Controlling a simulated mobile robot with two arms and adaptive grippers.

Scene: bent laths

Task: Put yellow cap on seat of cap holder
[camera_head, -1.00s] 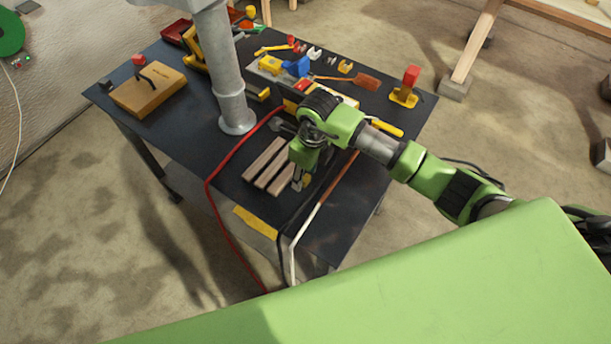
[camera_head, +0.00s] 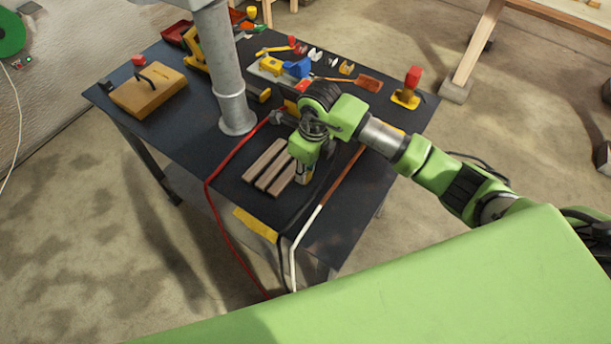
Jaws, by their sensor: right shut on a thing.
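My right gripper (camera_head: 302,178) points down at the right end of the wooden laths, low over the dark table. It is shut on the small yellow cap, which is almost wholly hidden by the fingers. I cannot make out for certain which thing is the cap holder. A stand with a yellow base and a red top (camera_head: 408,90) is upright at the table's right side. My left gripper is not in view.
Several wooden laths (camera_head: 268,166) lie beside the right gripper. A grey post (camera_head: 230,85) rises from the dark table (camera_head: 185,125). A wooden block (camera_head: 148,92) stands at left. Tools and small parts crowd the back. A red cable (camera_head: 213,180) crosses the front.

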